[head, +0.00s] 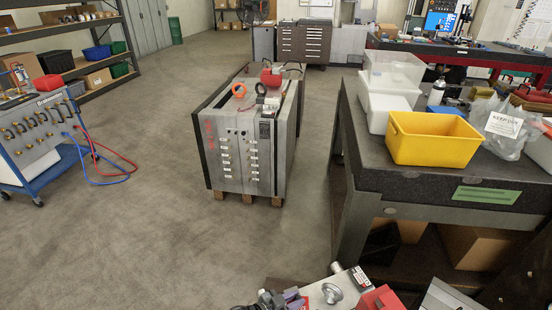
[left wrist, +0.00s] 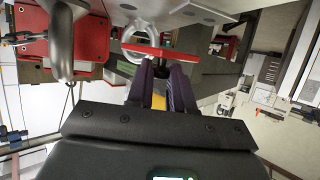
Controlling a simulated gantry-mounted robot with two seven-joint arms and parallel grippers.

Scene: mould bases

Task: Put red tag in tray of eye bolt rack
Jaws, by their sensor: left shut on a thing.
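My left gripper (head: 286,299) shows at the bottom edge of the head view. In the left wrist view its two dark purple fingers (left wrist: 161,75) are shut on the red tag (left wrist: 160,50), a thin red strip seen nearly edge-on. A pale metal ring, which looks like an eye bolt (left wrist: 140,36), shows just behind the tag; I cannot tell whether they touch. A red tray-like part (left wrist: 92,42) is at the upper left of that view, partly hidden by a dark grey rounded part. A red block (head: 380,298) and a grey round fitting (head: 332,293) show beside the gripper in the head view.
A yellow bin (head: 432,140) and clear plastic boxes (head: 392,72) stand on the dark bench at right. A blue trolley (head: 38,135) with hoses is at left.

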